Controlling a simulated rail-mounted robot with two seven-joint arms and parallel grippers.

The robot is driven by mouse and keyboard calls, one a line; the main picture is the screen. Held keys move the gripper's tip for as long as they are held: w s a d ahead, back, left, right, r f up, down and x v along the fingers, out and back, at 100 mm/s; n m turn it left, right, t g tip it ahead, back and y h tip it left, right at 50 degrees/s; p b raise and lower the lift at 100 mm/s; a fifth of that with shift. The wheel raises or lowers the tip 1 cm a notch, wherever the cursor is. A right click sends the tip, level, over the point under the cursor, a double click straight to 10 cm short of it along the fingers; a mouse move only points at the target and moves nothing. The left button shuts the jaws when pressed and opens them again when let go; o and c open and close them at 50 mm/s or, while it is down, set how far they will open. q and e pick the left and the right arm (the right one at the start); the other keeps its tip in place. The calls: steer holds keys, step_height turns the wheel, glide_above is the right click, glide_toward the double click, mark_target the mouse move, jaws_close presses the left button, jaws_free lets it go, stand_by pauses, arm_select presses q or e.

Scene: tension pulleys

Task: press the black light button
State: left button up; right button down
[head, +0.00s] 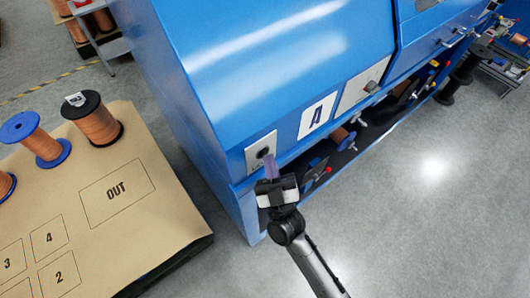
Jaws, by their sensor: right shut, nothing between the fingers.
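The black light button (263,152) sits on a small pale plate (254,161) at the lower left corner of the blue machine's front. My right arm comes in from the bottom, and its gripper (270,162) is shut and empty. The fingertips are right at the lower edge of the button, over part of the plate. I cannot tell whether they touch the button. The gripper body covers the lower right part of the plate's surroundings. My left gripper is not in view.
The blue machine (260,60) has a plate marked A (317,115) and another panel with a dark knob (371,87). Pulleys and a copper spool (341,137) lie below. A table marked OUT (180,205) stands left, with spools on it. Grey floor is free at right.

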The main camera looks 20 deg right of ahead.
steer(key=shift+s+d, duration=0.1)
steer(key=shift+s, duration=0.2)
steer(key=s+d+p, duration=0.2)
steer(key=s, duration=0.3)
steer(key=shift+s+p, duration=0.3)
steer(key=shift+s, duration=0.05)
stand_by(0.7)
